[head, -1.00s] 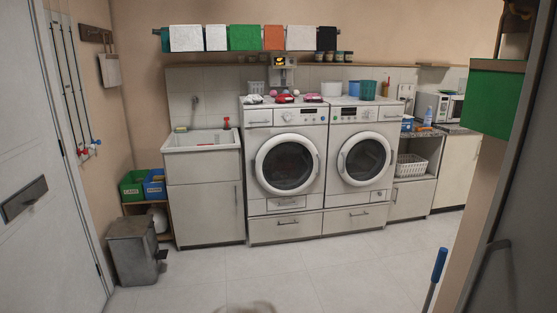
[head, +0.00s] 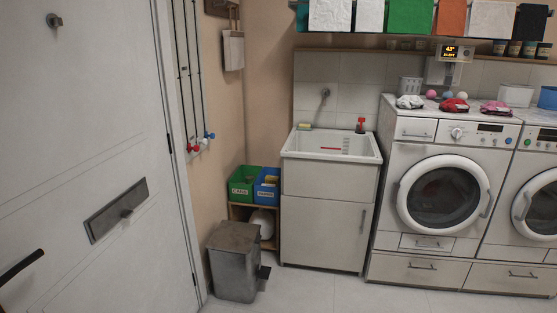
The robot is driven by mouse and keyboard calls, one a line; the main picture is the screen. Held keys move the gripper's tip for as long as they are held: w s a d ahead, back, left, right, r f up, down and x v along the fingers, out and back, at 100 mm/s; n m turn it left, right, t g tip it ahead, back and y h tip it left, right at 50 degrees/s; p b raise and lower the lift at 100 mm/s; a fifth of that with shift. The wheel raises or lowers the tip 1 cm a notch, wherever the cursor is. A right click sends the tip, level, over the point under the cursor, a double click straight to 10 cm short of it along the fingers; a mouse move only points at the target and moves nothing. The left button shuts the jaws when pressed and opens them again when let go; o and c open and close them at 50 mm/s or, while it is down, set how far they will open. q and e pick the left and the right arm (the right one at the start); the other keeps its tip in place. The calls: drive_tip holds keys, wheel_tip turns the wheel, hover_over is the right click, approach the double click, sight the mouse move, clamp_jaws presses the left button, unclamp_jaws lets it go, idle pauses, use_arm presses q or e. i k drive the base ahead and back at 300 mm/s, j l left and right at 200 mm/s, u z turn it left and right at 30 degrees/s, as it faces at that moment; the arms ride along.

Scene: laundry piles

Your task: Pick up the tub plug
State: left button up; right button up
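The white tub (head: 310,163) stands against the tiled back wall, on a white cabinet. A red upright object (head: 361,125) is at the tub's right back rim; it may be a tap or a plug. A thin red strip (head: 331,149) shows inside the basin. I cannot make out a tub plug for certain, and the basin's floor is hidden by its front rim. A yellow and green sponge-like item (head: 304,126) lies at the left back rim. Neither of my grippers is in view.
A grey pedal bin (head: 236,262) stands left of the tub cabinet, before a shelf with green (head: 242,187) and blue (head: 266,189) boxes. A washing machine (head: 444,190) adjoins on the right, with small cloth piles on top. A white door (head: 85,150) fills the left.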

sight(361, 120)
drive_tip(key=i+j+z, duration=0.15)
drive_tip(key=i, duration=0.35)
drive_tip(key=i+j+z, duration=0.2)
drive_tip(key=i, duration=0.3)
drive_tip(key=i+j+z, duration=0.15)
drive_tip(key=i, duration=0.3)
